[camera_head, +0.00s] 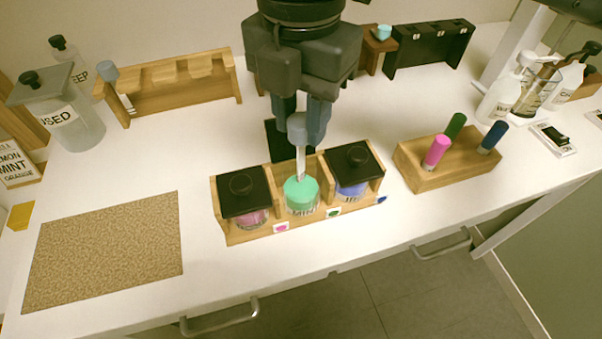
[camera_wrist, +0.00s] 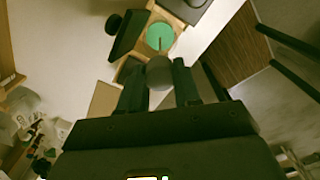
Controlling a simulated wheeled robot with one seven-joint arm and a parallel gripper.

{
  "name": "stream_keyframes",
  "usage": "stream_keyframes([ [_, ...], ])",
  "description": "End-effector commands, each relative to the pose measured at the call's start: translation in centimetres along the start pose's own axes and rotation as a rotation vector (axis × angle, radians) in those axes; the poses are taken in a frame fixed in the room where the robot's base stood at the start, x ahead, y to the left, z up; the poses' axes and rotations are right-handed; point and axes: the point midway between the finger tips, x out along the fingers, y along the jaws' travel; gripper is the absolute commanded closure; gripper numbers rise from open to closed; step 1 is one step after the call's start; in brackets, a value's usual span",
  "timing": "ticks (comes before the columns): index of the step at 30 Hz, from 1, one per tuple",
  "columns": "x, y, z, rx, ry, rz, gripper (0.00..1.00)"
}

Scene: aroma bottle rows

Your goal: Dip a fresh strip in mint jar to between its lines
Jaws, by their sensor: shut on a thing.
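My gripper (camera_head: 303,122) is shut on the grey rounded top of a pale strip (camera_head: 300,162), which hangs nearly upright below the fingers. The grey top also shows between the fingers in the wrist view (camera_wrist: 160,72). The strip's lower end meets the green contents of the open middle jar (camera_head: 301,196); how deep it is, and its lines, I cannot make out. The green jar also shows in the wrist view (camera_wrist: 160,36), with a thin dark line across its surface. The black lid (camera_head: 277,138) of this jar stands open behind it.
The wooden rack (camera_head: 262,236) also holds a pink jar and a blue jar under black lids (camera_head: 243,190) (camera_head: 354,163). A holder with markers (camera_head: 455,178) stands right. A strip rack (camera_head: 180,98), USED jar (camera_head: 84,130) and cork mat (camera_head: 110,250) lie left.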

Motion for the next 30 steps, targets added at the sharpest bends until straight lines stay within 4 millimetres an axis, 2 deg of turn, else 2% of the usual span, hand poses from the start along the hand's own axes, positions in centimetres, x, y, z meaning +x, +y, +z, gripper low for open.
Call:
stream_keyframes([
  [30,1.3,0.0,0.0,0.0,0.0,0.0,0.87],
])
